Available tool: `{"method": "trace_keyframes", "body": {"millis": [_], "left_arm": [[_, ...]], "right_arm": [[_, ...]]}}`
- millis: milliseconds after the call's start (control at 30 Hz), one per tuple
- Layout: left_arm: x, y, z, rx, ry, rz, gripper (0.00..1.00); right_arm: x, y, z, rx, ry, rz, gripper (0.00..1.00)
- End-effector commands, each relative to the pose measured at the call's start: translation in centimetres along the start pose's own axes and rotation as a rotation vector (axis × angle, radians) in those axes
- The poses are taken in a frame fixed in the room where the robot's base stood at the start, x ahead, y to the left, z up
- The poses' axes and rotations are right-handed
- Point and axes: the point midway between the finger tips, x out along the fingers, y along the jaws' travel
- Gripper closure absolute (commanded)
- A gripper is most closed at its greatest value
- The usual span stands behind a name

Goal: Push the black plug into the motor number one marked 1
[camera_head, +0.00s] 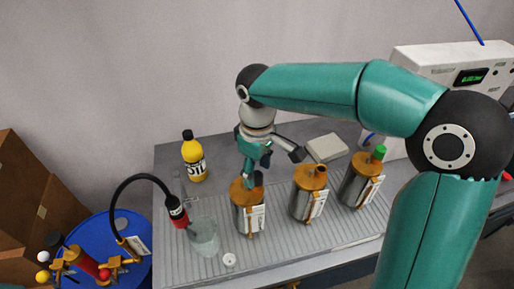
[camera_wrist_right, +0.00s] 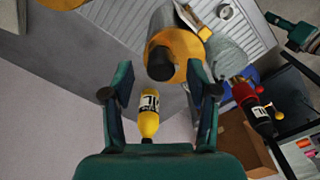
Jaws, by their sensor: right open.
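The leftmost motor (camera_head: 243,218) is a grey cylinder with an orange cap and a white label I cannot read. The black plug (camera_head: 258,177) stands on its cap; it also shows in the right wrist view (camera_wrist_right: 160,63). How deep it sits I cannot tell. My right gripper (camera_head: 254,170) is at the cap beside the plug. In the right wrist view its two fingers (camera_wrist_right: 162,90) are spread apart, with the plug in line with the gap and nothing gripped. A teal and dark part, likely my left gripper (camera_wrist_right: 294,34), shows at the upper right of that view.
Two more motors stand to the right, one with an orange top (camera_head: 309,190), one with a green plug (camera_head: 379,152). A grey box (camera_head: 326,147) lies behind.

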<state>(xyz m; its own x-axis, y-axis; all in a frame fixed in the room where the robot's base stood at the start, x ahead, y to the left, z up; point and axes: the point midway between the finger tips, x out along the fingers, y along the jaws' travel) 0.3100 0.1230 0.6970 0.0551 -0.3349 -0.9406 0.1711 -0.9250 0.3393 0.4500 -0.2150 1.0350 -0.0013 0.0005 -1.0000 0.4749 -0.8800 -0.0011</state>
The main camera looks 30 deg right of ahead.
Motion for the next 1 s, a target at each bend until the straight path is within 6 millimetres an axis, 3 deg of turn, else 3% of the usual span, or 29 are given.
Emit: {"method": "trace_keyframes", "body": {"millis": [300,500,1000], "left_arm": [[0.0,0.0,0.0,0.0,0.0,0.0,0.6],[0.0,0.0,0.0,0.0,0.0,0.0,0.6],[0.1,0.0,0.0,0.0,0.0,0.0,0.6]], "right_arm": [[-6.4,0.0,-0.1,-0.001,0.004,0.001,0.41],[-9.0,0.0,-0.1,-0.002,0.001,0.0,0.41],[-9.8,0.0,0.0,-0.001,-0.001,-0.001,0.41]]}}
